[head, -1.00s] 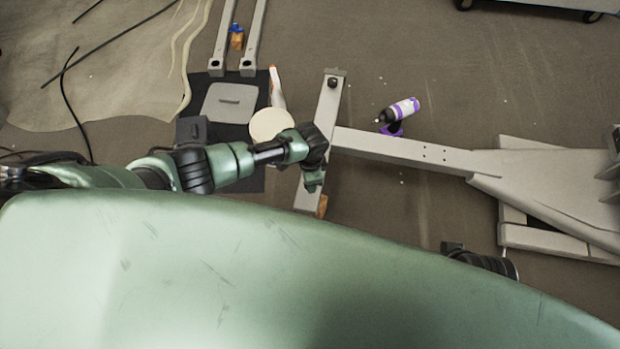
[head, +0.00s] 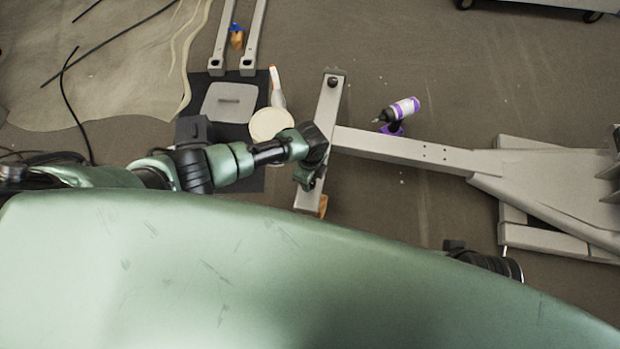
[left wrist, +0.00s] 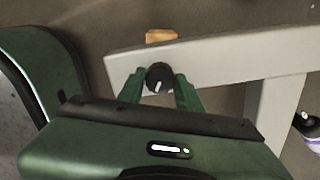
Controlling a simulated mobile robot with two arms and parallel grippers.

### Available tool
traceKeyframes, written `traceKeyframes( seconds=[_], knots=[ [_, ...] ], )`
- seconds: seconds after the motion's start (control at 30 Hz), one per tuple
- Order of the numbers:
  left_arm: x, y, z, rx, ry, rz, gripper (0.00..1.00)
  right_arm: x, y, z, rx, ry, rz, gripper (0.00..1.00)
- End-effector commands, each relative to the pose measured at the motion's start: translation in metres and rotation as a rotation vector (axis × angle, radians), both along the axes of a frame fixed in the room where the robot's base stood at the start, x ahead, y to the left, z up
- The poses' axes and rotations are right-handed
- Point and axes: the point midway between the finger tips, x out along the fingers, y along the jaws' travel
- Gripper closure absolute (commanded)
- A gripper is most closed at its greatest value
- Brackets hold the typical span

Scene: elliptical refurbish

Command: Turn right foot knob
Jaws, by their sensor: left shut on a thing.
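A black round knob (left wrist: 159,77) with a white mark sits on the grey foot bar (left wrist: 225,57) in the left wrist view. My left gripper (left wrist: 160,82) has one green finger on each side of the knob and is shut on it. In the head view my left gripper (head: 308,178) is over the near part of the grey crossbar (head: 327,110), and hides the knob there. A second black knob (head: 333,83) shows at the bar's far end. My right gripper is out of view.
A grey beam (head: 400,150) runs right from the crossbar to a wide base (head: 550,178). An orange-brown block (head: 322,205) is at the crossbar's near end. A pale disc (head: 271,124) lies left of the bar.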

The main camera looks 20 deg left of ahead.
Motion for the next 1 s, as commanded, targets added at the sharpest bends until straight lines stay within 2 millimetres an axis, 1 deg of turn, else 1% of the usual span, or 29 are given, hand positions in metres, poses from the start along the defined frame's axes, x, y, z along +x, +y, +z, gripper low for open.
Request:
traceKeyframes(
  seconds=[0.2, 0.57, 0.6, 0.67, 0.7, 1.0],
  knots=[
    [-0.0006, 0.0, -0.0002, 0.0, 0.002, -0.034, 1.0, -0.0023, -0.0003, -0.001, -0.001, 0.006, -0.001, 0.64],
    [-0.0007, -0.0002, -0.0001, -0.001, 0.002, -0.038, 1.0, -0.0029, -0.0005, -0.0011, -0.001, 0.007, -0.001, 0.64],
    [-0.0007, -0.0002, 0.0, -0.001, 0.002, -0.038, 0.63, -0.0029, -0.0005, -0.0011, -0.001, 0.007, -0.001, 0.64],
    [-0.0006, -0.0002, 0.0, -0.001, 0.002, -0.037, 0.46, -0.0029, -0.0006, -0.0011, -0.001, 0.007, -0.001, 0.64],
    [-0.0006, -0.0002, 0.0, -0.001, 0.001, -0.037, 0.43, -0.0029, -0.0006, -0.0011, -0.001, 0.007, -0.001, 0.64],
    [-0.0002, -0.0003, 0.0009, -0.001, 0.0, -0.037, 0.43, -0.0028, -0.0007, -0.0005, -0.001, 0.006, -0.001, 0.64]
  ],
)
